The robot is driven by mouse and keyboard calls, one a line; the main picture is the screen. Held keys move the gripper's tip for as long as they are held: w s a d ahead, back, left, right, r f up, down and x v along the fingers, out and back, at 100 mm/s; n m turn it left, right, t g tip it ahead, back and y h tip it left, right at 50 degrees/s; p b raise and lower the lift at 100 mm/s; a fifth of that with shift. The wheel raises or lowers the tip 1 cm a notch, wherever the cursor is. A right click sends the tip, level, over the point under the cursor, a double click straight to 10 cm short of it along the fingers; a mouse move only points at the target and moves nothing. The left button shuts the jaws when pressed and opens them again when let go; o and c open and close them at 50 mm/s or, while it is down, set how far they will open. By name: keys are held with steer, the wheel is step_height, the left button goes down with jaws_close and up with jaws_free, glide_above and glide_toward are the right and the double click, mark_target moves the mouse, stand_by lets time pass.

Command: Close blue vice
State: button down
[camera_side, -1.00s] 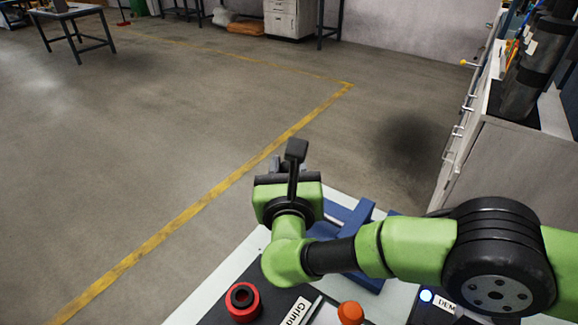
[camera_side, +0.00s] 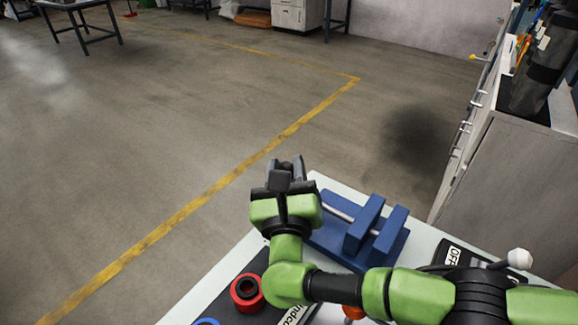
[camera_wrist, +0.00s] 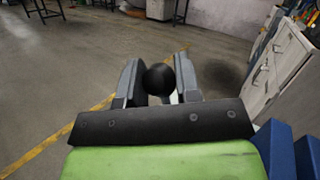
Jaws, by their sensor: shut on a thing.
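The blue vice (camera_side: 364,225) stands on the pale bench in the side view, with two upright blue jaws and a narrow gap between them. A silver rod (camera_side: 336,205) runs from the jaws left toward my gripper. My gripper (camera_side: 286,172) is at the rod's left end, beyond the vice's base. In the wrist view, my gripper (camera_wrist: 158,68) is shut on a round black knob (camera_wrist: 158,80) between its fingers. The gripper body hides the knob's join to the rod. Part of the blue vice shows at the lower right of the wrist view (camera_wrist: 276,150).
A red ring-shaped part (camera_side: 246,291) sits on a dark mat left of my arm. An orange part (camera_side: 353,312) is partly hidden by my arm. A white knob (camera_side: 520,258) stands at the bench's right. A grey cabinet (camera_side: 500,180) stands behind. The floor beyond the bench is open.

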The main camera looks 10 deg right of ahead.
steer(key=c, duration=0.8)
jaws_free()
steer(key=shift+s+a+f, duration=0.15)
steer(key=shift+s, duration=0.5)
steer(key=shift+s+a+r, duration=0.1)
steer(key=shift+s+r, duration=0.5)
steer(key=shift+r, duration=0.45)
steer(key=shift+s+a+r, duration=0.1)
steer(key=shift+s+r, duration=0.5)
steer(key=shift+r, duration=0.45)
steer(key=shift+s+a+r, duration=0.1)
steer(key=shift+s+r, duration=0.5)
steer(key=shift+r, duration=0.45)
